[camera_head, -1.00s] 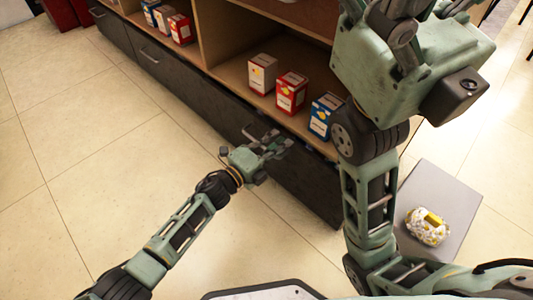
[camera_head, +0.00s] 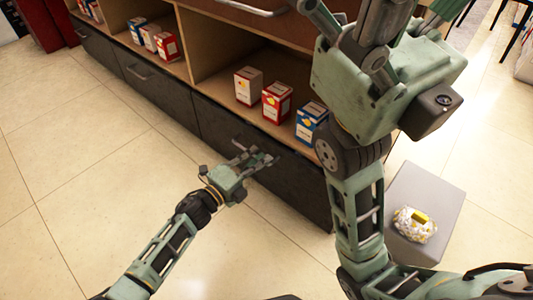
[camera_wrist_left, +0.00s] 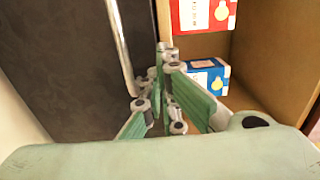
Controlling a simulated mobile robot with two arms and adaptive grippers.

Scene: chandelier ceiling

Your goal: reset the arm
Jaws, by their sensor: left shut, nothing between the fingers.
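My left gripper (camera_head: 258,160) reaches in from the lower left in the head view, in front of the dark drawer fronts under the shelf. It is shut and empty. In the left wrist view its fingers (camera_wrist_left: 165,55) meet near the middle, with a metal drawer handle (camera_wrist_left: 121,45) to their left and boxes beyond. My right arm (camera_head: 375,90) is raised large at the right of the head view. Its gripper cannot be made out.
A white box (camera_head: 248,87), a red box (camera_head: 277,101) and a blue box (camera_head: 311,121) stand on the wooden shelf. More boxes stand farther left. A grey platform (camera_head: 425,190) at right bears a white and yellow packet (camera_head: 414,226). The tiled floor at left is clear.

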